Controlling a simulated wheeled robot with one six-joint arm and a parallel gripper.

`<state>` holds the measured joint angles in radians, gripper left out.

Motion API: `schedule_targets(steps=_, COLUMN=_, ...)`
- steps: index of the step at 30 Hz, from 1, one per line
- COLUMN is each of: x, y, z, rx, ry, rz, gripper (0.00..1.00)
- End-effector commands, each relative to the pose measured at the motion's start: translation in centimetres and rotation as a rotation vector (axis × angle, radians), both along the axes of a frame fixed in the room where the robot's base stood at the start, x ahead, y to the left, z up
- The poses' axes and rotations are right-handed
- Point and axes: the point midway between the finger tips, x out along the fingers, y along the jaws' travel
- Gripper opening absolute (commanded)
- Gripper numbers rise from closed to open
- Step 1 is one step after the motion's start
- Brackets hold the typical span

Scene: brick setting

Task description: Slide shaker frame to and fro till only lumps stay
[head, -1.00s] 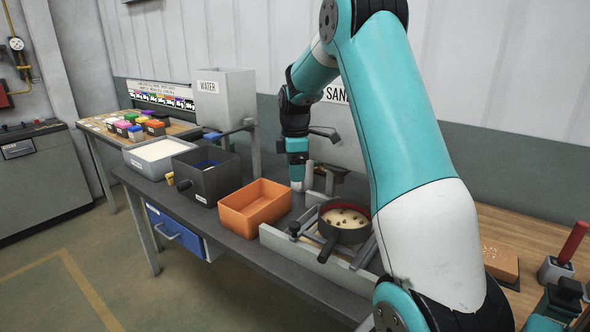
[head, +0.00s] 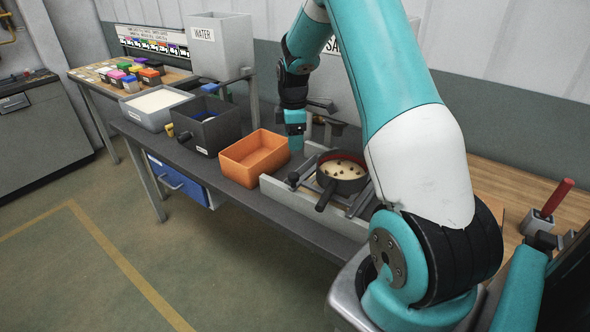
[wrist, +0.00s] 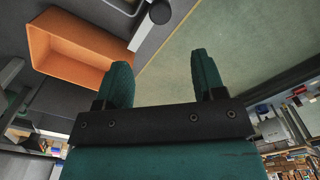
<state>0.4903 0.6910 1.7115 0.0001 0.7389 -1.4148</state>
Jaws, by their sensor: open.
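The shaker frame (head: 272,188) is a grey railed frame on the dark bench, with a dark knob (head: 293,178) at its left end. A round dark sieve (head: 343,186) with a reddish inner rim sits on it, its handle pointing forward. Pale sand with several brown lumps lies in the sieve. My gripper (head: 296,143) points down behind the orange bin's right end, left of the sieve. In the wrist view my gripper (wrist: 161,62) is open, with nothing between its fingers. A dark round knob on a grey rod shows ahead of the fingers there.
An orange bin (head: 233,171) stands left of the frame and appears empty. Further left are a dark box (head: 210,143), a white-filled tray (head: 148,117) and a grey WATER tank (head: 222,60). A blue drawer (head: 180,181) hangs below. The floor in front is clear.

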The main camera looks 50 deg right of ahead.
Motion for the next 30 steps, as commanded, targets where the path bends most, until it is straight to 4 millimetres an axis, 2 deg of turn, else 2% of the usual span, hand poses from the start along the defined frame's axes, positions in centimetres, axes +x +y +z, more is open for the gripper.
schedule_targets(steps=9, x=-0.2, y=0.1, z=-7.3, rx=0.003, ry=0.005, rz=0.000, gripper=0.63)
schedule_targets(steps=15, x=-0.1, y=0.0, z=-10.8, rx=0.002, ry=0.004, rz=0.000, gripper=0.63)
schedule_targets(steps=21, x=0.0, y=0.0, z=-12.6, rx=0.001, ry=0.002, rz=0.000, gripper=0.63)
schedule_targets(steps=30, x=0.0, y=0.0, z=-12.8, rx=0.000, ry=0.000, rz=0.000, gripper=0.63)
